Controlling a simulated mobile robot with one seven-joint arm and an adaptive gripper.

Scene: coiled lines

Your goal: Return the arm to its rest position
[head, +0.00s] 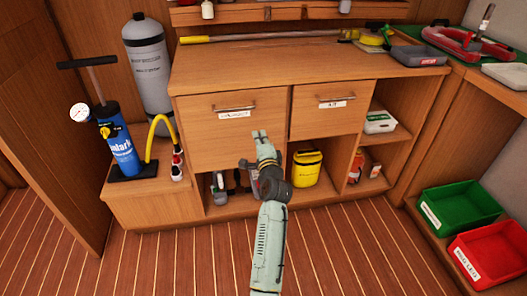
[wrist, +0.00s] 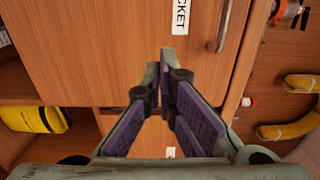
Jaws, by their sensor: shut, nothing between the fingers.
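My gripper (head: 260,134) is at the end of my pale green arm, which reaches forward from the bottom of the head view. It is in front of the cabinet's left drawer (head: 200,118), below the drawer's handle (head: 234,107). In the wrist view my gripper (wrist: 165,75) has its fingers brought together at the tips, with purple pads and nothing between them. The drawer front lies behind the fingertips. I cannot tell whether they touch it. Both drawers look closed.
Left of the cabinet (head: 290,68) stand a blue pump (head: 117,140) and a grey cylinder (head: 149,75). A yellow bag (head: 306,169) sits on the lower shelf. Green (head: 460,206) and red (head: 490,252) bins are at the right. The striped floor (head: 340,245) in front is clear.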

